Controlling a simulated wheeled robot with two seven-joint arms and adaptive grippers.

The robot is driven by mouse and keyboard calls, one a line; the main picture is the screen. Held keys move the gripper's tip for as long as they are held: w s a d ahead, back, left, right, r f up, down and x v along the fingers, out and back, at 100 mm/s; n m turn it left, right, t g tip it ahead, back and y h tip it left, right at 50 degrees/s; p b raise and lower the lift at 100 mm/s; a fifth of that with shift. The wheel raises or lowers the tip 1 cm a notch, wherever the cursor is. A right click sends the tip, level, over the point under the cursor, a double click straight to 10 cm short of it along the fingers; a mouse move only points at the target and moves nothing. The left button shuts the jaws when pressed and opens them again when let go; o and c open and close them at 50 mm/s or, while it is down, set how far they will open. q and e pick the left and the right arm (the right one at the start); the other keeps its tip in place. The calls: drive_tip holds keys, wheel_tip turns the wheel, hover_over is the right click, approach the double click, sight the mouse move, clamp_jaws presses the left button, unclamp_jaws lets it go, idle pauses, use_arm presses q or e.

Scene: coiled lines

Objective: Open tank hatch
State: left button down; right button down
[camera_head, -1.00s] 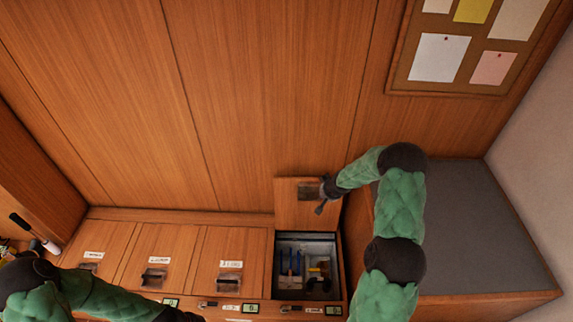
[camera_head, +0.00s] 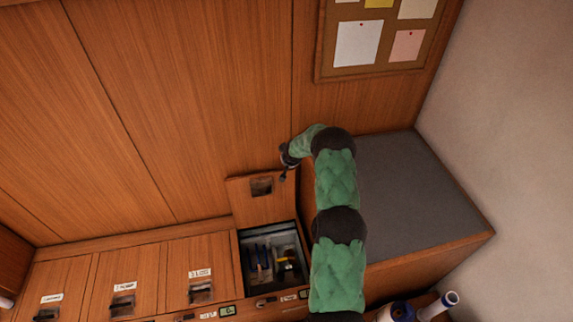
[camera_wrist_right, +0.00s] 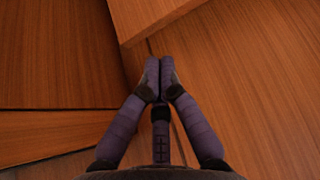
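The tank hatch (camera_head: 246,212) is a wooden lid with a dark recessed handle (camera_head: 262,186). In the head view it stands raised at the back of its opening. Below it the open tank compartment (camera_head: 272,262) shows blue and yellow items inside. My right gripper (camera_head: 287,170) is just right of the raised lid's top edge, apart from the handle. In the right wrist view its two fingers (camera_wrist_right: 159,68) are closed tip to tip with nothing between them. My left gripper is out of view.
Several shut hatches with labels and handles, such as this one (camera_head: 200,285), line the bench to the left. A grey-topped bench (camera_head: 410,200) lies right of my right arm. A pinboard (camera_head: 385,40) hangs above. A white and blue object (camera_head: 435,305) is at the bottom right.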

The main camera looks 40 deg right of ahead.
drive_tip(key=shift+x, duration=2.35)
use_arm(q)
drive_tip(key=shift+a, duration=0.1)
use_arm(e)
drive_tip(key=shift+s+f, duration=0.1)
